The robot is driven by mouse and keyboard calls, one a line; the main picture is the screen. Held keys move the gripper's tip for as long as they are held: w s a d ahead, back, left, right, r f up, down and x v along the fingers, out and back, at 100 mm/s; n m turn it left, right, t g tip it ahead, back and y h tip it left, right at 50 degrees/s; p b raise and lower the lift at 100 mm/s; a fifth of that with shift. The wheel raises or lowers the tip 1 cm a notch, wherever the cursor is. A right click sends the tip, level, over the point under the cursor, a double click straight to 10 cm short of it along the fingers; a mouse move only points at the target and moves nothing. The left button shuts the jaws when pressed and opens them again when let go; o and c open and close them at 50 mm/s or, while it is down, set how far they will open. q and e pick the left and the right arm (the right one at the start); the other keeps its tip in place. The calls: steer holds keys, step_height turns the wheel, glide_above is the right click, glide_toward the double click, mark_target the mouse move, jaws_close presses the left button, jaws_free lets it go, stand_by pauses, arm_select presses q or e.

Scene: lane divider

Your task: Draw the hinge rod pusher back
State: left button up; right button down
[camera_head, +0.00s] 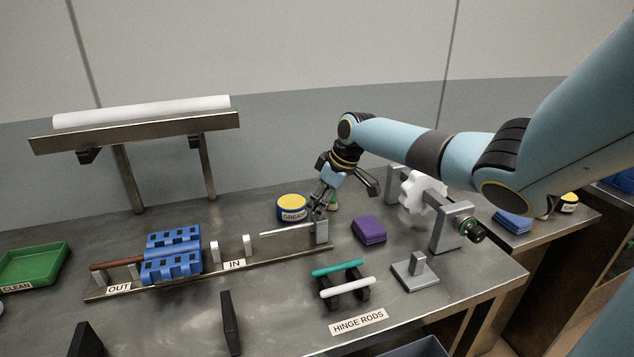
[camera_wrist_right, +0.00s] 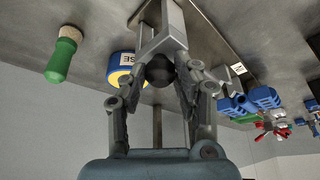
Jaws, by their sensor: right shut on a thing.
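The hinge rod pusher is a thin silver rod (camera_head: 286,230) lying along the rail (camera_head: 270,249), passing into an upright metal block (camera_head: 321,231) at the rail's right end. My right gripper (camera_head: 317,208) is at that end. In the right wrist view its fingers (camera_wrist_right: 158,92) are closed around the pusher's dark round knob (camera_wrist_right: 160,73), beside the metal block (camera_wrist_right: 163,38). In the head view the fingers hide the knob. A blue hinge block (camera_head: 172,256) sits on the rail's left part, with a brown rod (camera_head: 112,265) at its left. My left gripper is out of view.
A grease tin (camera_head: 292,208) stands just left of my right gripper. A green-and-wood brush (camera_wrist_right: 62,55) is close by. A purple block (camera_head: 369,230), teal rod (camera_head: 338,268) and white rod (camera_head: 347,287) on a rack, and a crank fixture (camera_head: 450,226) are to the right.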

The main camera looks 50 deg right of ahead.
steer(key=shift+d, duration=0.2)
steer(key=c, duration=1.2)
jaws_free()
steer(key=shift+s, duration=0.1)
steer(key=shift+c, duration=0.2)
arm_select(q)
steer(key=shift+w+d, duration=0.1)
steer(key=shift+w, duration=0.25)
arm_select(e)
steer(key=shift+o, duration=1.3)
steer(key=shift+d, duration=0.1)
steer(key=shift+r, duration=0.15)
steer(key=v, duration=1.1)
steer(key=shift+s+r, duration=0.25)
steer(key=shift+r, duration=0.05)
